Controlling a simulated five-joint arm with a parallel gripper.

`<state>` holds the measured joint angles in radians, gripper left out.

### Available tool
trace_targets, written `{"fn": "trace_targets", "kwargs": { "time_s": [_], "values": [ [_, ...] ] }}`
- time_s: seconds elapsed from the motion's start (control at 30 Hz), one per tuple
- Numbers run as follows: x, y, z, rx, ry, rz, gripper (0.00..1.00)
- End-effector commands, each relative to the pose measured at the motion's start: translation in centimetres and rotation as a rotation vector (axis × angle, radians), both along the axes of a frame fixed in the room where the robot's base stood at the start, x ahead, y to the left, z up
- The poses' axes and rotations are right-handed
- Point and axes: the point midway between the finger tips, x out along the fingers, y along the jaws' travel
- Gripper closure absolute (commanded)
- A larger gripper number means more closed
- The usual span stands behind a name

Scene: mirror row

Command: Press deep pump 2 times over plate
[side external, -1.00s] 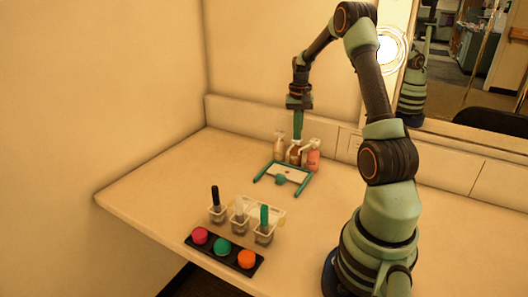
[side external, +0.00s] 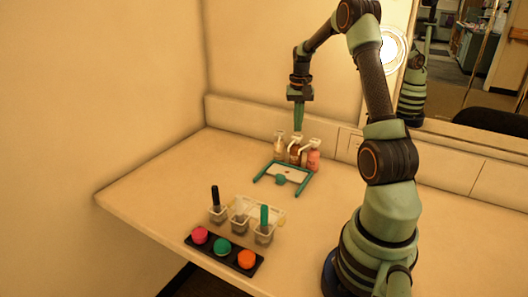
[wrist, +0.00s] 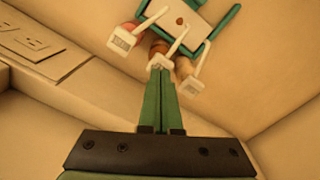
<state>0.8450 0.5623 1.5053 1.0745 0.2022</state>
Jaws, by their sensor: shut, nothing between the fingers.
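Three pump bottles stand in a row at the back of the counter: a cream one (side external: 279,150) at left, an amber-brown one (side external: 295,155) in the middle and a pink one (side external: 314,160) at right. Each has a white pump head. My gripper (side external: 298,130) is shut and empty, pointing down right at the middle bottle's pump head (wrist: 164,61). Whether the tips touch it is hard to tell. The white plate (side external: 282,174) lies in front, within a teal frame. It bears a small brown spot (wrist: 180,21), near the middle nozzle's end.
A black tray with pink, green and orange round pieces (side external: 222,246) lies near the front edge. Behind it stand several small clear cups (side external: 240,226) with upright sticks. A mirror (side external: 470,70) hangs at the back right. The counter's left part is clear.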

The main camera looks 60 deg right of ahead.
Motion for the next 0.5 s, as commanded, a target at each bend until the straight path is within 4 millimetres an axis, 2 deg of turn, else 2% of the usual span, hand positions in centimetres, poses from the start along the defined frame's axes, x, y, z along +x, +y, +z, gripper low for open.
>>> {"fn": "trace_targets", "kwargs": {
  "time_s": [0.5],
  "values": [
    [0.0, -0.01, -0.68, 0.0, 0.0, 0.0, 1.0]
  ]
}}
